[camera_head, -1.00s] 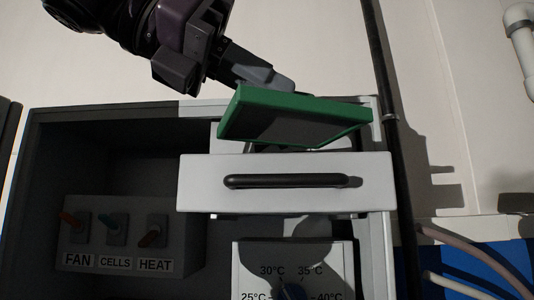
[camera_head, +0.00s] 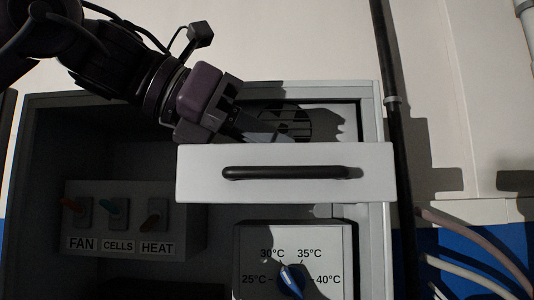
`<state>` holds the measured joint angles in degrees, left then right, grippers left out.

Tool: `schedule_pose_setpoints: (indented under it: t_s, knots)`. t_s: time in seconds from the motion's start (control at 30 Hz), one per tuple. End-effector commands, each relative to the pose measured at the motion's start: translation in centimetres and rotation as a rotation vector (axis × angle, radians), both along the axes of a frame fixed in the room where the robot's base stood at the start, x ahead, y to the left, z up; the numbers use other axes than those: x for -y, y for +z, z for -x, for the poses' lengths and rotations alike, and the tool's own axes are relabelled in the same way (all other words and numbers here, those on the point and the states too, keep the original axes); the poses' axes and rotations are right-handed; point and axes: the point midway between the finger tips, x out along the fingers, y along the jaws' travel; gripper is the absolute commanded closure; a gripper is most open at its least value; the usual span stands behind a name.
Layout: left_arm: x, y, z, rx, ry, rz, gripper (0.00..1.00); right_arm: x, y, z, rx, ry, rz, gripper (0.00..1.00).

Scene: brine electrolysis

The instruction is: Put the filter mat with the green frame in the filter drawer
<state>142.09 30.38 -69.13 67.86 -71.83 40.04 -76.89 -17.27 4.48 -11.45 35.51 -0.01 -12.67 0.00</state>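The filter drawer (camera_head: 284,190) sticks out of the grey cabinet, with its light front panel and dark bar handle (camera_head: 290,173) facing me. The filter mat with the green frame does not show now. My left gripper (camera_head: 265,137) reaches in from the upper left, its fingers pointing down behind the top edge of the drawer front. The fingertips are partly hidden by that front, so I cannot see whether they hold anything. My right gripper is not in view.
A round dark grille (camera_head: 286,120) is on the cabinet's back wall behind the drawer. Left and below are the FAN, CELLS and HEAT switches (camera_head: 115,212). A temperature dial (camera_head: 290,281) sits below the drawer. A black pipe (camera_head: 392,150) and hoses run at the right.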

Motion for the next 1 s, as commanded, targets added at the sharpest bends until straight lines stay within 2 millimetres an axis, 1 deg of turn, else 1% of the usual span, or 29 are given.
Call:
schedule_pose_setpoints:
  t_s: [0.03,0.13,0.57,0.6,0.73,1.0]
  knots:
    - [-0.1,-0.7,0.0,0.001,0.0,0.002,1.0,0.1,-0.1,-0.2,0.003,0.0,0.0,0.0]
    - [-0.1,-1.2,-0.3,-0.001,-0.001,0.001,1.0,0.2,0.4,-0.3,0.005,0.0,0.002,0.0]
    - [0.0,-1.9,-0.4,0.0,0.0,0.001,1.0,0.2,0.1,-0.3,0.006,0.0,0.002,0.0]
    - [0.0,-1.8,-0.4,0.0,0.0,0.001,0.84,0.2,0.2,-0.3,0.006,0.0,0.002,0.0]
    - [0.0,-1.8,-0.4,0.0,0.0,0.001,0.68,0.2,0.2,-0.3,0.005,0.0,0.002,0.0]
    - [0.0,-1.7,-0.4,0.0,0.0,0.001,0.68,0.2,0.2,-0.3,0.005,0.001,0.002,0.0]
